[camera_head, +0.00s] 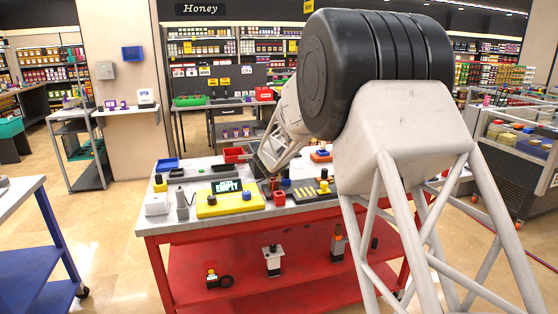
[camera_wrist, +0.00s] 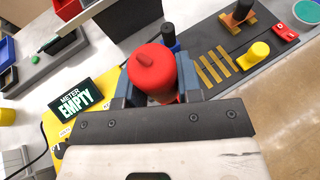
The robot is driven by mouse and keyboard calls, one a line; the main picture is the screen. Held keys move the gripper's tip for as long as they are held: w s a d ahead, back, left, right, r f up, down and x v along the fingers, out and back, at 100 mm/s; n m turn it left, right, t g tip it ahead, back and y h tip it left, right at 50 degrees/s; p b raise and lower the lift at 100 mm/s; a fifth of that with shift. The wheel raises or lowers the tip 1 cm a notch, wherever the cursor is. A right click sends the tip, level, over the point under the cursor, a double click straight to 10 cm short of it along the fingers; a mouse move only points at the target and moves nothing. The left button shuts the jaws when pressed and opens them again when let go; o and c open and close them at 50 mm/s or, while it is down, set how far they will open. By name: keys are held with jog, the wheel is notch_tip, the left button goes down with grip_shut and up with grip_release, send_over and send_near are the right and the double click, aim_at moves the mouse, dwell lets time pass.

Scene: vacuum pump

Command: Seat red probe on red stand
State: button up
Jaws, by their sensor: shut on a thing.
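My gripper (camera_wrist: 158,92) is shut on the red probe (camera_wrist: 154,66), a thick red piece with a rounded top and small nub, seen between the two blue-grey fingers in the wrist view. The probe's lower end is hidden by my gripper. In the head view my gripper (camera_head: 270,182) is low over the middle of the table. A small red block (camera_head: 279,198) shows just below it there; I cannot tell whether this is the red stand or the held probe. No red stand can be clearly made out in the wrist view.
A yellow meter base (camera_head: 215,208) with an "EMPTY" display (camera_wrist: 76,106) sits beside my gripper. A yellow knob (camera_wrist: 258,52), a dark cylinder (camera_wrist: 169,36) and brass strips (camera_wrist: 215,66) stand close by. A red tray (camera_head: 236,155) is behind. The table's front edge is near.

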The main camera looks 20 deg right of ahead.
jog(key=shift+f, duration=0.2)
dwell(0.3)
send_over(279, 198)
jog(key=w, duration=0.2)
jog(key=shift+w+d+f, duration=0.1)
jog(key=shift+d+f, duration=0.1)
jog(key=shift+f, duration=1.15)
jog(key=shift+d+f, duration=0.2)
jog(key=shift+f, duration=1.15)
jog(key=shift+f, duration=2.75)
dwell(1.7)
